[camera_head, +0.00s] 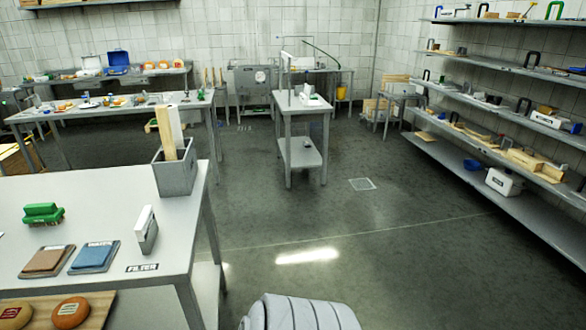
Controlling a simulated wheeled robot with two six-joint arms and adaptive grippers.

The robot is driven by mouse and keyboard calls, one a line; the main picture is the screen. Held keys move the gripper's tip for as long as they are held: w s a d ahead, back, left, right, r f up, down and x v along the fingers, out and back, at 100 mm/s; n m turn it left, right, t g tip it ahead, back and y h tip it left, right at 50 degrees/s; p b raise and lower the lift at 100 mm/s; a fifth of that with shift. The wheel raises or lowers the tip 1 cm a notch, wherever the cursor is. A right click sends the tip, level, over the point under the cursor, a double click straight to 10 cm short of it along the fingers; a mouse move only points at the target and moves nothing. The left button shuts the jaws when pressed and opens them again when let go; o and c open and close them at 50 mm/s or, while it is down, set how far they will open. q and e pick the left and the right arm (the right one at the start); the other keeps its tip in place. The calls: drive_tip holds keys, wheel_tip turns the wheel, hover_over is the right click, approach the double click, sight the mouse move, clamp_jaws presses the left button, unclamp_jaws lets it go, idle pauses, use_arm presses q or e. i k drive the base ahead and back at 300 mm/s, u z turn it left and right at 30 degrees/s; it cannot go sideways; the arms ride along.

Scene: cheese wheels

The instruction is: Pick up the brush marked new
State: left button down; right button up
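A green object (43,213) that looks like a brush lies on the near left table. No word can be read on it, so I cannot tell whether it is the brush marked new. Other brushes may be among the small items on the far tables and the right shelves, too small to make out. Neither of my grippers is in view.
Loaded shelves (497,189) line the right. The middle floor (330,215) is clear.

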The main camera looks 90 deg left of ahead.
sight(44, 214)
drive_tip(key=u, duration=5)
